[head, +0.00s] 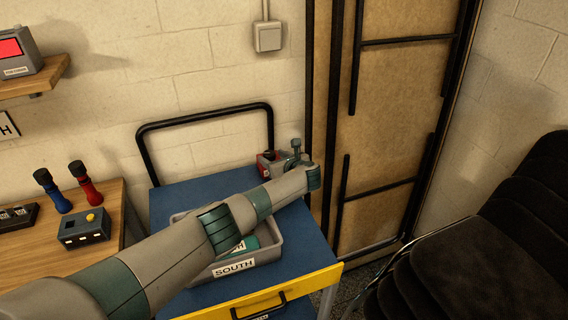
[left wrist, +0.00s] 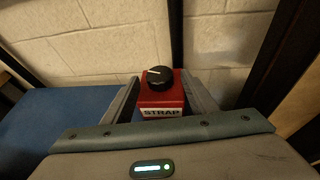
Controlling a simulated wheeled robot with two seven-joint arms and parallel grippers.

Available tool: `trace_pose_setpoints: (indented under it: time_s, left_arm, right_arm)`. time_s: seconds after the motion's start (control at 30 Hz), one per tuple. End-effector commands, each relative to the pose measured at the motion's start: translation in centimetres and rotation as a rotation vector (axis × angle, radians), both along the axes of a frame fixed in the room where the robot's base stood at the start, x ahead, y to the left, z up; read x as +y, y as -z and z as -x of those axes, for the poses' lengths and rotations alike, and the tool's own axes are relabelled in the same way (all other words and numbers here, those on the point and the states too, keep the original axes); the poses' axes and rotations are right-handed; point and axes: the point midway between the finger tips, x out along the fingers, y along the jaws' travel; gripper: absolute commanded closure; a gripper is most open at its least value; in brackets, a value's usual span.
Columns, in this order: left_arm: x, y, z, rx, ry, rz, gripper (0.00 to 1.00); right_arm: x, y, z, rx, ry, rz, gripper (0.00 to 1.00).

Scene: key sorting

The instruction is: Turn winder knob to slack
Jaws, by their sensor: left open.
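The winder is a red box (left wrist: 161,98) labelled STRAP with a round black knob (left wrist: 159,78) on top. A pale pointer line on the knob points left in the left wrist view. In the head view the red box (head: 265,166) sits at the back right of the blue cart top, partly hidden by my left arm and gripper. My left gripper (head: 292,158) is open beside it. In the left wrist view the box and knob appear between the two fingers of my left gripper (left wrist: 162,100). I cannot tell whether the fingers touch the box. My right gripper is not in view.
A grey bin (head: 270,252) labelled SOUTH lies under my left arm on the blue cart (head: 190,192). A black rail (head: 203,116) rises behind the cart. A wooden cabinet (head: 395,125) stands close on the right. A wooden bench (head: 110,205) is at left.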

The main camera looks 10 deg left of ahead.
Motion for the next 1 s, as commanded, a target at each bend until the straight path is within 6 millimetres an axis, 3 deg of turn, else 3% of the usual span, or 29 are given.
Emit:
trace_pose_setpoints:
  time_s: [0.27,0.6,1.0]
  left_arm:
    - [-1.1,-0.7,1.2,0.0,0.001,0.0,0.47]
    - [-4.0,-2.4,4.4,-0.001,0.003,0.002,0.47]
    - [-8.4,-5.1,9.3,-0.001,0.002,0.003,0.47]
  right_arm:
    - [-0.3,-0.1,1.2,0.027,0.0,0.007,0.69]
    - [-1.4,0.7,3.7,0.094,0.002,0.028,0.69]
    - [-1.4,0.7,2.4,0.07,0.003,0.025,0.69]
